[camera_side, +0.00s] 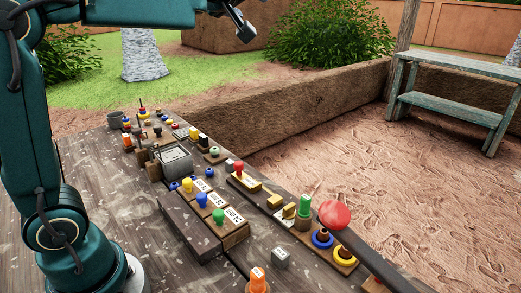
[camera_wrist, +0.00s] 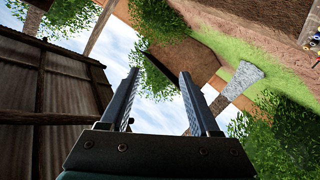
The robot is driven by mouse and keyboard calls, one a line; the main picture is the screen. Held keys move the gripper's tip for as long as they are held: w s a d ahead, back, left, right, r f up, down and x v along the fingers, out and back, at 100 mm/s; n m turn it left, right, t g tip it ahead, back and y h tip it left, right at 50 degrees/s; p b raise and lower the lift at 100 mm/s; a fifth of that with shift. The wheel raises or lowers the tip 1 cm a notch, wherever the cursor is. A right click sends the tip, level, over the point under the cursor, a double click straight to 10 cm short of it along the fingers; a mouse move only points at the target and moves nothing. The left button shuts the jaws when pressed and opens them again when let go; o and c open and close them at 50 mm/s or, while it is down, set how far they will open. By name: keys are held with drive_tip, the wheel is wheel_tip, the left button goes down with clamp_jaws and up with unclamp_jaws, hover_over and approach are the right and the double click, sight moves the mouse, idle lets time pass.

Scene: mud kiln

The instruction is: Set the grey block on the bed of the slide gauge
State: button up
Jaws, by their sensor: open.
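A small grey block (camera_side: 281,257) with a pale mark on top sits on the wooden table near its front right part in the side view. It stands apart from the boards around it. My gripper (camera_side: 243,25) is high above the far side of the table, well away from the block. In the wrist view my gripper (camera_wrist: 158,75) has its two fingers spread with nothing between them. I cannot tell for certain which of the small board-mounted pieces is the slide gauge. The wrist view does not show the grey block.
A wooden rack (camera_side: 216,222) with yellow, blue and green knobs stands left of the block. An orange peg (camera_side: 258,281) is close in front. A red ball-topped piece (camera_side: 334,214) and a ringed peg (camera_side: 321,240) stand to the right. A grey bin (camera_side: 175,162) is farther back.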

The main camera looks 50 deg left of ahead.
drive_tip(key=w+a+f+n+g, duration=0.1)
drive_tip(key=a+f+n+g, duration=0.3)
drive_tip(key=f, duration=0.6)
drive_tip(key=g, duration=0.3)
hover_over(231, 162)
drive_tip(key=w+d, duration=0.1)
drive_tip(key=w, duration=0.2)
wheel_tip(231, 162, down, 5)
drive_tip(key=s+f+g+h, duration=0.1)
drive_tip(key=f+g, duration=0.1)
drive_tip(key=f, duration=0.4)
drive_tip(key=s+d+f+g+h, duration=0.1)
drive_tip(key=f+g, duration=0.1)
drive_tip(key=f, duration=0.5)
drive_tip(key=s+d+f+n+g, duration=0.1)
drive_tip(key=f+g, duration=0.1)
drive_tip(key=f, duration=0.4)
drive_tip(key=shift+f+h, duration=0.35)
drive_tip(key=shift+h, duration=0.05)
drive_tip(key=shift+x, duration=2.7)
drive_tip(key=shift+s, duration=0.15)
clamp_jaws()
